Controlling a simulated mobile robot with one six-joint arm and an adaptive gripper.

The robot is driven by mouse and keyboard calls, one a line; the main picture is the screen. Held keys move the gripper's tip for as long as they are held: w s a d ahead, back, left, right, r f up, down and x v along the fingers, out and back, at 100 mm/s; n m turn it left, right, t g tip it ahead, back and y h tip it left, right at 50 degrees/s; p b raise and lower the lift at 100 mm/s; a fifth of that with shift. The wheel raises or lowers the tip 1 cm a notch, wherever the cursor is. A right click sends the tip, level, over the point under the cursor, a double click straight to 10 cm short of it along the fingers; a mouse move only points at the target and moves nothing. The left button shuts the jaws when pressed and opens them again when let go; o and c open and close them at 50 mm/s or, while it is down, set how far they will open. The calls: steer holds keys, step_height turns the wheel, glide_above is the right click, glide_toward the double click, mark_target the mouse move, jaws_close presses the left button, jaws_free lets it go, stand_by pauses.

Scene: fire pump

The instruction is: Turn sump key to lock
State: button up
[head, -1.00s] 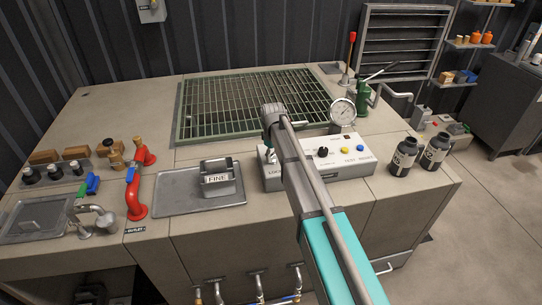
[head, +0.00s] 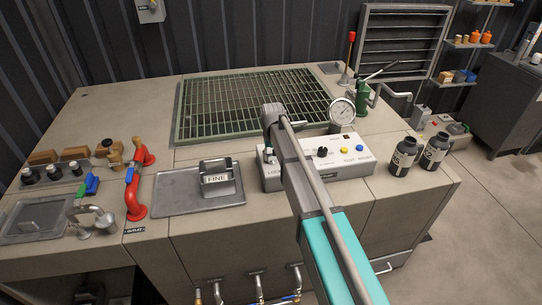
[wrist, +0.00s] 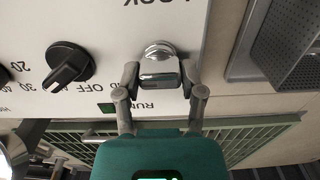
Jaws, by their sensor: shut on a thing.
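The sump key (wrist: 160,66) is a silver key in a round lock on the pale control panel (wrist: 110,25). In the wrist view its flat bow lies across the picture, between the upside-down LOCK lettering above and RUN lettering below. My gripper (wrist: 160,77) has its two fingers closed on either side of the bow. In the head view the panel box (head: 335,172) stands on the worktop, and my gripper is at its left end. My own arm covers much of the key and gripper there.
A black dial knob (wrist: 69,66) sits beside the key. A pressure gauge (head: 342,110) stands behind the box, two dark bottles (head: 404,155) at its right. A metal plate with a FINE block (head: 216,179) lies left. The green grating (head: 225,105) is behind.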

steer(key=shift+s, duration=0.2)
steer(key=o, duration=1.1)
steer(key=shift+w, duration=0.1)
steer(key=shift+o, duration=0.2)
steer(key=shift+r, duration=0.15)
